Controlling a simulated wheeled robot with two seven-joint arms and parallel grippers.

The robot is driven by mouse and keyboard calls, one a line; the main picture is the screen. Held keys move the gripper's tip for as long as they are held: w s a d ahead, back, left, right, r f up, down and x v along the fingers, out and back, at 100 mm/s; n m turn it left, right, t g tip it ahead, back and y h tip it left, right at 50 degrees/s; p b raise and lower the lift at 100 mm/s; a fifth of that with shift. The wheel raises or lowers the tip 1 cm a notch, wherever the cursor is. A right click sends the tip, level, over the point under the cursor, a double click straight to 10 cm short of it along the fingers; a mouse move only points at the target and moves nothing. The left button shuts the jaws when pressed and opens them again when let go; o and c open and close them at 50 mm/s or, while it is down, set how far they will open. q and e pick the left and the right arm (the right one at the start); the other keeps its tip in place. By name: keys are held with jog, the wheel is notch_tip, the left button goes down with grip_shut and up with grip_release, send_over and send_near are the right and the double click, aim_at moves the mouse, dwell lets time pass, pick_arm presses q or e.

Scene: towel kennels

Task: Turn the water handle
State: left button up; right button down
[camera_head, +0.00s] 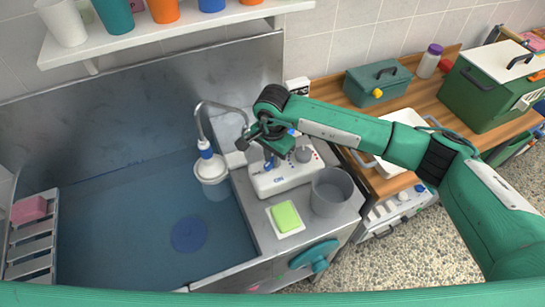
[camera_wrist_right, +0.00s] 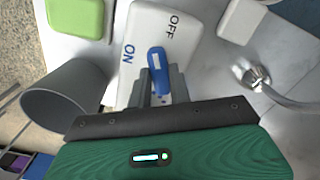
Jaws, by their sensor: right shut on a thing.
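The blue water handle (camera_wrist_right: 157,65) sits on a white box (camera_wrist_right: 150,22) marked ON and OFF. In the right wrist view it points up between the two words. My right gripper (camera_wrist_right: 160,86) is shut on this handle, one finger on each side; the fingers hide its lower part. In the head view the box (camera_head: 287,180) stands on the counter right of the sink, and my right gripper (camera_head: 262,147) reaches down over it, largely covering the handle. My left gripper is out of view.
A curved metal faucet (camera_head: 200,118) rises over the sink (camera_head: 120,215), with a white-topped container (camera_head: 211,170) below its end. A grey pot (camera_head: 332,192) and a green sponge (camera_head: 286,215) on a white dish stand near the box. A shelf of cups (camera_head: 180,28) hangs above.

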aim_at(272, 159)
jog(key=m+b, duration=0.2)
jog(key=b, duration=0.1)
jog(key=m+b, duration=0.1)
jog(key=b, duration=0.1)
jog(key=shift+f+m, duration=0.25)
jog(key=shift+m, duration=0.15)
jog(key=shift+r+m+b, duration=0.2)
jog(key=shift+m+b, duration=0.7)
jog(key=shift+b, duration=0.2)
jog(key=c, duration=1.3)
grip_release()
jog(key=shift+r, duration=0.1)
notch_tip(272, 159, up, 14)
jog(key=b, duration=0.3)
jog(key=shift+b, duration=0.3)
